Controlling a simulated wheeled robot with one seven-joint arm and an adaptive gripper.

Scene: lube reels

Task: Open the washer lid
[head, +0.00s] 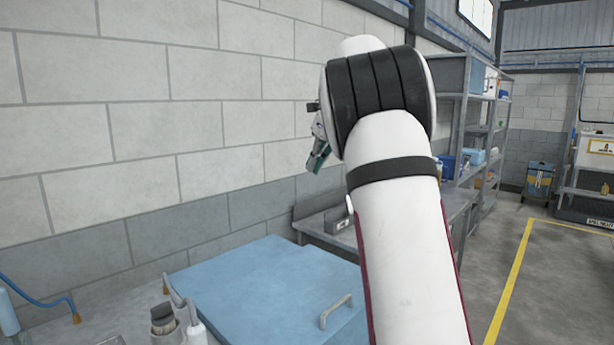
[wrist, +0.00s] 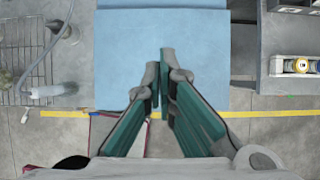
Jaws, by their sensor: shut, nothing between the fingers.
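The washer lid (head: 265,290) is a flat light-blue panel that looks closed, lying level in the lower middle of the head view. Its pale bar handle (head: 336,310) stands near its right edge. The lid (wrist: 120,45) also fills the upper middle of the wrist view; I cannot make out the handle there. My gripper (head: 318,157) shows partly in the head view, high above the lid and apart from it. In the wrist view my gripper's green fingers (wrist: 158,78) are shut and empty, with the tips over the lid. My arm hides part of the lid's right side.
A grey metal bench (head: 325,230) stands behind the lid against the block wall. A brush (head: 163,318) and hoses are at the lower left. Shelving (head: 470,110) stands farther back. Open floor with a yellow line (head: 508,285) lies to the right.

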